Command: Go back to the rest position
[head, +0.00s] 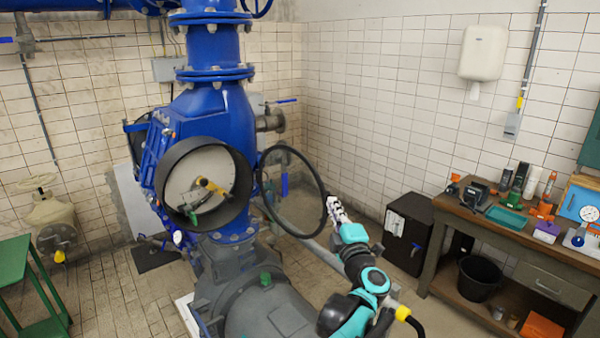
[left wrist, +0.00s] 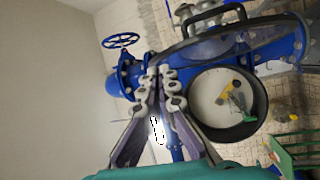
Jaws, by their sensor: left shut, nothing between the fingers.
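My left gripper (head: 336,208) is shut and empty, beside the right rim of a large black ring-shaped handwheel (head: 322,190). I cannot tell whether it touches the rim. In the left wrist view the gripper's fingers (left wrist: 165,80) are together, and the handwheel's dark rim (left wrist: 235,32) curves past just beyond the tips. My left arm, teal and black, reaches up from the bottom of the head view. My right gripper is in neither view.
A big blue valve body (head: 222,120) with a round black-rimmed opening (head: 163,192) stands left of the handwheel. A black cabinet (head: 408,235) and a wooden workbench (head: 480,230) with tools stand at the right. A green table (head: 15,250) is at the far left.

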